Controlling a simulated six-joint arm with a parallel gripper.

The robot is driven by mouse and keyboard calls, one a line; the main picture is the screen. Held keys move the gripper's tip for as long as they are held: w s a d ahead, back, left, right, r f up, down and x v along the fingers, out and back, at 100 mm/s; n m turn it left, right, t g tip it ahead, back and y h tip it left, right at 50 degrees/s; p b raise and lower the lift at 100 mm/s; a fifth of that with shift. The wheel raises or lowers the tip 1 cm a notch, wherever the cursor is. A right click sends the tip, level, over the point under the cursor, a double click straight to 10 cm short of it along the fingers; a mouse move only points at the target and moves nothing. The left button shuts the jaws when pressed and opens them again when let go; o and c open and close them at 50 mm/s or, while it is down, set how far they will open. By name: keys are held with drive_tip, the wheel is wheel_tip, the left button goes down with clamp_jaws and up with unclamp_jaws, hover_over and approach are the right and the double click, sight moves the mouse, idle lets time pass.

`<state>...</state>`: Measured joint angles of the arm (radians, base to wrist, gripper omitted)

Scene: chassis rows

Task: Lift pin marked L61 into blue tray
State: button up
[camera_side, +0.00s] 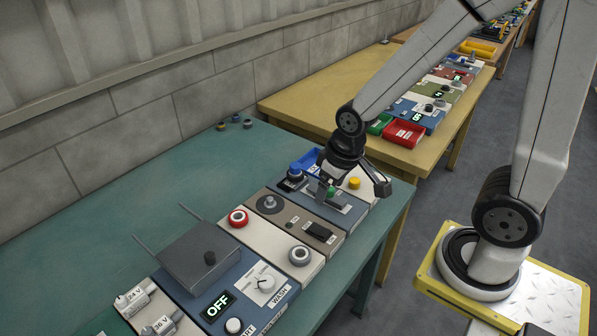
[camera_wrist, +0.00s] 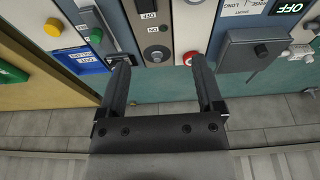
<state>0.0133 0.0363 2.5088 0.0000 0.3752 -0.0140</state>
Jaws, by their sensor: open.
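My gripper (camera_side: 354,186) is open and empty above the far end of the near row of panels. Its two separated fingers show in the wrist view (camera_wrist: 162,72), with panel faces and the teal table edge beyond them. The blue tray (camera_side: 312,154) is at the row's far end, partly hidden behind my gripper in the side view. In the wrist view, a blue box with a white label, likely the tray (camera_wrist: 78,60), lies left of the fingers. I cannot read L61 anywhere, so I cannot tell which part is that pin.
A grey hinged cover (camera_side: 198,258), red-ringed button (camera_side: 238,217), grey knob (camera_side: 300,256) and yellow button (camera_side: 354,183) stand up from the panels. Several small loose pieces (camera_side: 235,118) lie at the back of the teal table (camera_side: 150,190), whose left part is clear.

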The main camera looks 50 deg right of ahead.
drive_tip(key=w+d+g, duration=0.1)
drive_tip(key=w+d, duration=0.4)
drive_tip(key=w, duration=0.6)
drive_tip(key=g, duration=0.2)
hover_over(295, 165)
wheel_tip(295, 165, down, 4)
drive_tip(key=shift+d+r, duration=0.1)
drive_tip(key=shift+r, duration=0.05)
drive_tip(key=shift+f, duration=4.45)
clamp_jaws()
drive_tip(key=shift+r, duration=0.1)
